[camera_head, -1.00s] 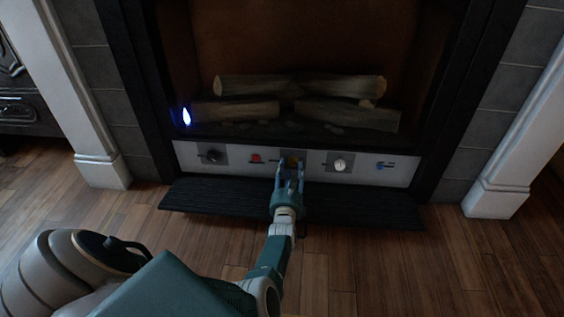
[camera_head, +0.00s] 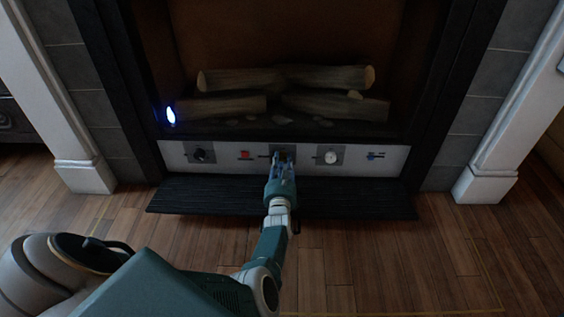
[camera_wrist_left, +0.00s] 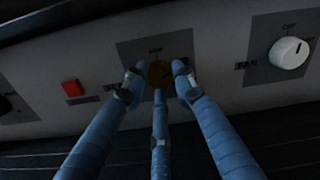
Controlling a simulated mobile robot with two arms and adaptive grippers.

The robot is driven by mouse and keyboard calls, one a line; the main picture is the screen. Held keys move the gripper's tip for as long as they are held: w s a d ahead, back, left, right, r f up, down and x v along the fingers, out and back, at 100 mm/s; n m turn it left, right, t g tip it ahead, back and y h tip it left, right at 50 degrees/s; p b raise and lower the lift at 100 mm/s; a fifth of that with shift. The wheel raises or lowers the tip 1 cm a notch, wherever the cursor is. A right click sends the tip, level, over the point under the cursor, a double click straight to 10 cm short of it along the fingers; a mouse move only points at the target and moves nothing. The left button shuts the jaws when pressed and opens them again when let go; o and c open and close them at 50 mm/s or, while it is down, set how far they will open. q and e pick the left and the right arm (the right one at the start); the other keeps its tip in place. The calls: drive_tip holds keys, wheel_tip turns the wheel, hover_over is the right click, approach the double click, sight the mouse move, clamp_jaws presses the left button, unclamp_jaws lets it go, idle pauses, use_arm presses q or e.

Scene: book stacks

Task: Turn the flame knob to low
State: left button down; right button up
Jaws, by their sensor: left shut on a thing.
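The control panel (camera_head: 350,158) is a pale strip below the fireplace opening. My left gripper (camera_head: 284,158) reaches straight in to this plate. In the left wrist view its blue fingers (camera_wrist_left: 158,82) are closed around the knob, one on each side and one below. The fingers hide part of the knob. My right gripper is not in view.
A white knob (camera_wrist_left: 288,53) marked OFF is to the right, a red switch (camera_wrist_left: 73,88) to the left. A dark ledge (camera_head: 350,200) lies below. A blue flame (camera_head: 171,116) burns beside the logs (camera_head: 220,106).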

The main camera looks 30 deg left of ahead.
use_arm(q)
drive_tip(key=shift+a+r, duration=0.1)
drive_tip(key=shift+r, duration=0.1)
drive_tip(key=n, duration=0.6)
drive_tip(key=shift+a+n, duration=0.15)
drive_tip(key=shift+n, duration=0.25)
drive_tip(key=n, duration=0.3)
drive_tip(key=shift+a+b, duration=0.1)
drive_tip(key=shift+b, duration=0.2)
drive_tip(key=c, duration=2.5)
unclamp_jaws()
drive_tip(key=shift+s+a+n, duration=0.1)
drive_tip(key=shift+n, duration=2)
drive_tip(key=shift+c, duration=0.2)
clamp_jaws()
drive_tip(key=o, duration=1.1)
unclamp_jaws()
drive_tip(key=shift+s+a+f, duration=0.1)
drive_tip(key=shift+a, duration=0.05)
drive_tip(key=shift+o, duration=0.2)
drive_tip(key=shift+d+f, duration=0.1)
drive_tip(key=shift+d, duration=0.2)
